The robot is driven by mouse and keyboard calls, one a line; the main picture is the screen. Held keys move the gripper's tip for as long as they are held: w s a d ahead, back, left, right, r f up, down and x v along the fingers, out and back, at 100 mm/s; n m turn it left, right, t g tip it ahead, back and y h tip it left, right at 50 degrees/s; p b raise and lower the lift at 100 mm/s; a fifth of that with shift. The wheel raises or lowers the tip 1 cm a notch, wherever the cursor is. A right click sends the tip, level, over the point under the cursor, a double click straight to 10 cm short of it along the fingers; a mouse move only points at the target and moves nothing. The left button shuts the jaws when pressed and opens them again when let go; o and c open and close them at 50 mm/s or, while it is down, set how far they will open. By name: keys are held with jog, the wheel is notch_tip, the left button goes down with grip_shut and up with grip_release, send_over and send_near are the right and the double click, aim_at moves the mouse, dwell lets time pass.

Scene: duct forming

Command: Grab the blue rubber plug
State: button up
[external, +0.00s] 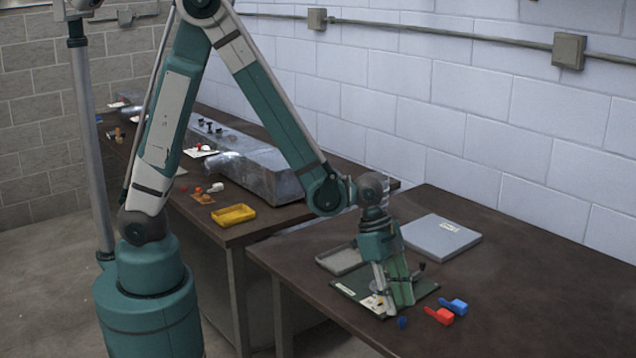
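A small round blue piece (402,322), which looks like the blue rubber plug, lies on the dark table near its front edge. A larger blue piece (454,306) with a side arm lies to its right, behind a similar red piece (439,316). My gripper (392,305) points down over a dark green board (352,286), just behind and left of the small blue piece. Its fingers overlap the board and small items on it. I cannot tell whether they are open or shut, or whether they touch anything.
A grey flat box (440,236) lies at the back of the table, with a shallow grey tray (341,259) left of my gripper. The table's right side is clear. A second bench holds a yellow tray (233,215) and a long metal duct (245,163).

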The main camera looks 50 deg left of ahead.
aim_at(401, 317)
jog(key=shift+b+x, duration=0.3)
jog(key=shift+x, duration=1.95)
jog(key=shift+w, duration=0.1)
jog(key=c, duration=0.7)
